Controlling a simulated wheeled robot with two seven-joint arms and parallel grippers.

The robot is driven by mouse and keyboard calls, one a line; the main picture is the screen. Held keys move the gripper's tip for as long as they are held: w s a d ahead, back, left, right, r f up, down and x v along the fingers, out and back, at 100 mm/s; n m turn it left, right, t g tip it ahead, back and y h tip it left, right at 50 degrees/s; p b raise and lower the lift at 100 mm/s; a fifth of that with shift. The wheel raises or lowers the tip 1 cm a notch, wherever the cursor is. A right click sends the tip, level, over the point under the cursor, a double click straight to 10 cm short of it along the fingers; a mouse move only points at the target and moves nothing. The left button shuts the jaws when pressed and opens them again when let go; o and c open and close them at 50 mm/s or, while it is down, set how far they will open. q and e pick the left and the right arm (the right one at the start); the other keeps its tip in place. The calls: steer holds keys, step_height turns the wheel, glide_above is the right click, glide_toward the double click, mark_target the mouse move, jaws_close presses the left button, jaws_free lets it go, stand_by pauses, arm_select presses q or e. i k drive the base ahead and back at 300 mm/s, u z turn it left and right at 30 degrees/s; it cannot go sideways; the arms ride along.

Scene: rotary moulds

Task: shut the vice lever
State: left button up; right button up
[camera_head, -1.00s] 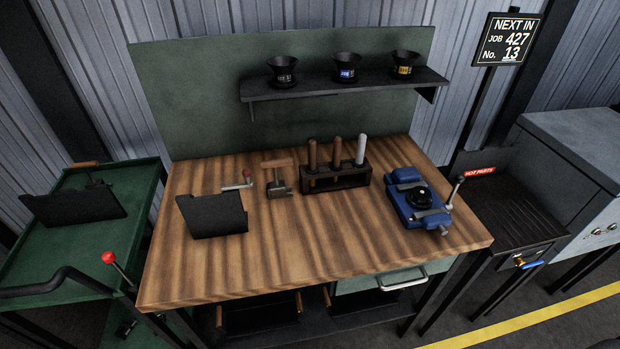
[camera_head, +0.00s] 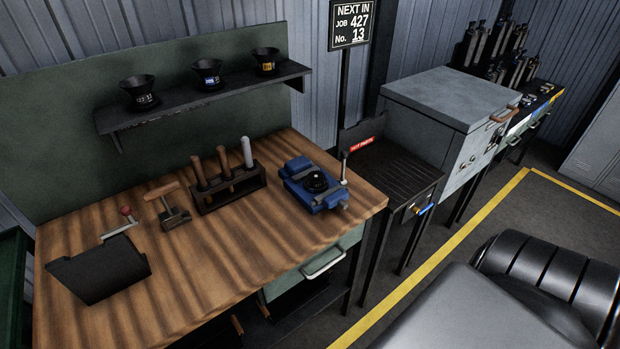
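The blue vice (camera_head: 304,188) sits on the right part of the wooden bench top (camera_head: 240,240). A round black piece (camera_head: 316,181) lies between its jaws. Neither of my grippers shows in the head view.
A rack with several handled tools (camera_head: 230,190), a wooden-handled tool (camera_head: 170,207) and a black plate (camera_head: 98,268) stand on the bench. A shelf (camera_head: 200,98) bears three black funnel-shaped cups. A hot-parts table (camera_head: 395,165) and a grey cabinet (camera_head: 450,100) stand to the right. The bench front is clear.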

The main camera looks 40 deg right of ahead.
mark_target(344, 153)
steer(key=z, duration=1.55)
steer(key=k, duration=0.5)
steer(key=z, duration=0.15)
